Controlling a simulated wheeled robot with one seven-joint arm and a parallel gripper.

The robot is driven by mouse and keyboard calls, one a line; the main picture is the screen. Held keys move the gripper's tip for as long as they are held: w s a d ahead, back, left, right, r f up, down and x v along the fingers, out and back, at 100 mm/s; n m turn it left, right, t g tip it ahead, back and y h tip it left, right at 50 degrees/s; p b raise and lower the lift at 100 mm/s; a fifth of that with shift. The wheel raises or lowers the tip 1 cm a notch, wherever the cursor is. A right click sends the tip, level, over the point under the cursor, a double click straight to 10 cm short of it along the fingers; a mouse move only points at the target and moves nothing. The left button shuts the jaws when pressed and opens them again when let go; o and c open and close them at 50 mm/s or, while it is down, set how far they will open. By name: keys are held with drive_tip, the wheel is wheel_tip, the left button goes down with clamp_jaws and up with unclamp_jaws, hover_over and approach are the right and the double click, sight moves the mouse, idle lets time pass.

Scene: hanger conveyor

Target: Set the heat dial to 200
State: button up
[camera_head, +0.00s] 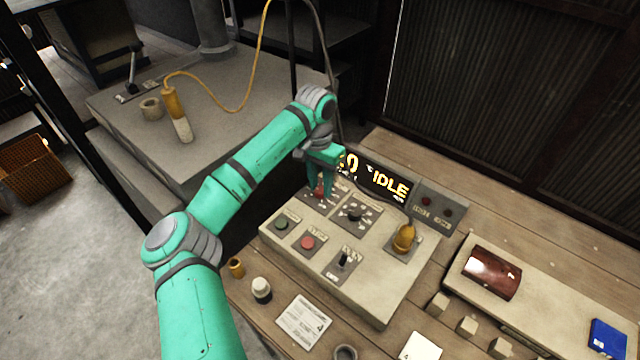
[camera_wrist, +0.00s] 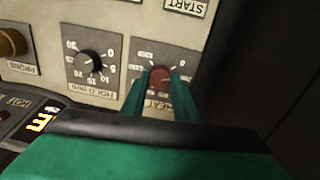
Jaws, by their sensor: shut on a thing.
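The heat dial (camera_wrist: 160,77) is a red knob on a dark scale plate marked HEAT, seen upside down in the wrist view. My gripper (camera_wrist: 160,84) is shut on it, with one green finger on each side of the knob. In the head view my gripper (camera_head: 320,185) reaches down onto the panel's upper left, and its fingers partly cover the dial. The dial's exact setting cannot be read. The display (camera_head: 378,178) behind the panel shows IDLE, with a figure ending in 0 partly hidden by my arm.
The control panel (camera_head: 372,287) also carries a black hold dial (camera_head: 353,214), a green button (camera_head: 281,222), a red button (camera_head: 307,242), a black toggle (camera_head: 343,261) and an orange probe (camera_head: 404,237). A brown cylinder (camera_head: 491,272) lies to the right. Small items lie in front of the panel.

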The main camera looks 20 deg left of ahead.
sight(319, 187)
drive_tip(key=shift+s+m, duration=0.1)
drive_tip(key=shift+m, duration=0.7)
drive_tip(key=o, duration=1.1)
drive_tip(key=shift+a, duration=0.1)
drive_tip(key=shift+c, duration=0.2)
drive_tip(key=shift+r, duration=0.45)
wheel_tip(319, 187, up, 10)
drive_tip(key=shift+a, duration=0.2)
